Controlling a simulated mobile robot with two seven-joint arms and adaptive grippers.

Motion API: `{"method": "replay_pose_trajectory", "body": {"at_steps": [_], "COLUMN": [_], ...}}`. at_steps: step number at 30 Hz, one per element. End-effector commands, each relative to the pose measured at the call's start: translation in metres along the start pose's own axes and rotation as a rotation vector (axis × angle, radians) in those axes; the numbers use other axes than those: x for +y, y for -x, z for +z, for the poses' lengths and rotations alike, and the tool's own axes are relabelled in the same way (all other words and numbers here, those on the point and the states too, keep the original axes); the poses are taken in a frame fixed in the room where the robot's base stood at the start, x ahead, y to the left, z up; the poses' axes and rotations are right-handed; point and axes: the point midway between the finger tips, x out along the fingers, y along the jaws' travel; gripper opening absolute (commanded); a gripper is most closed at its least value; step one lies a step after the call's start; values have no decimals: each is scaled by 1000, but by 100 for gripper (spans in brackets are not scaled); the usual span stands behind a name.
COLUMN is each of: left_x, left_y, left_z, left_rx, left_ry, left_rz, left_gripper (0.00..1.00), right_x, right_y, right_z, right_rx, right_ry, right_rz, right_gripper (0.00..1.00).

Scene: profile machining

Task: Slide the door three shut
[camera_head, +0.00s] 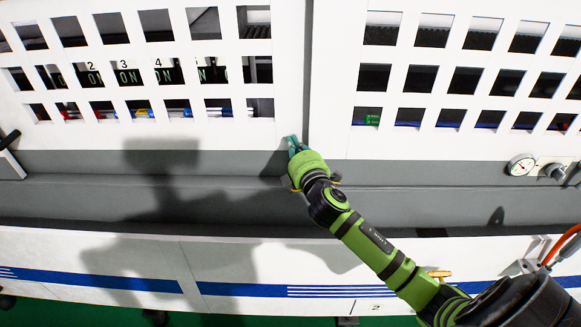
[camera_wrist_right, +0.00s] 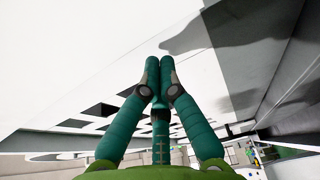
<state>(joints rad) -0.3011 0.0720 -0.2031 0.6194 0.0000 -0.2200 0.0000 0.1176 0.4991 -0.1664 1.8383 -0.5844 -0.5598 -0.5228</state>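Two white lattice doors show in the head view, a left one (camera_head: 225,140) and a right one (camera_head: 400,144), with a narrow grey vertical gap (camera_head: 307,70) between them. I see no number on either door that tells which is door three. My right gripper (camera_head: 293,143) is at the lower right corner of the left door. In the wrist view its teal fingers (camera_wrist_right: 160,64) are together at the tips, with nothing seen between them, close to a white panel (camera_wrist_right: 90,70). I cannot tell whether they touch it. My left gripper is not in view.
A grey ledge (camera_head: 80,190) runs below the doors. Below it is a white front panel (camera_head: 90,250) with blue stripes and a "2" mark. A round gauge (camera_head: 521,167) is at the right. A dark handle-like part (camera_head: 9,140) is at the left edge.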

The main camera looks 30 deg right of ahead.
Motion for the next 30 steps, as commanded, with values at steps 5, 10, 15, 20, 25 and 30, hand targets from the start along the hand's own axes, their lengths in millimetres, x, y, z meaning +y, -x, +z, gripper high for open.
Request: {"method": "replay_pose_trajectory", "body": {"at_steps": [5,10,15,20,25,30], "left_x": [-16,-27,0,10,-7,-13], "left_y": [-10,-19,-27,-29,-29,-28], "left_z": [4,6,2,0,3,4], "left_rx": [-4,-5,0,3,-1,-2], "left_ry": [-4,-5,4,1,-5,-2], "left_rz": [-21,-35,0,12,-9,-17], "left_gripper": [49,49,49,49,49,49], "right_x": [-4,-4,-2,-1,0,0], "right_y": [27,59,84,96,99,98], "right_z": [-2,-1,-1,-1,-1,-1], "right_rx": [5,4,4,4,3,3], "right_ry": [0,1,0,0,1,0], "right_rz": [0,-1,0,0,1,1], "right_gripper": [0,0,0,0,0,0]}}
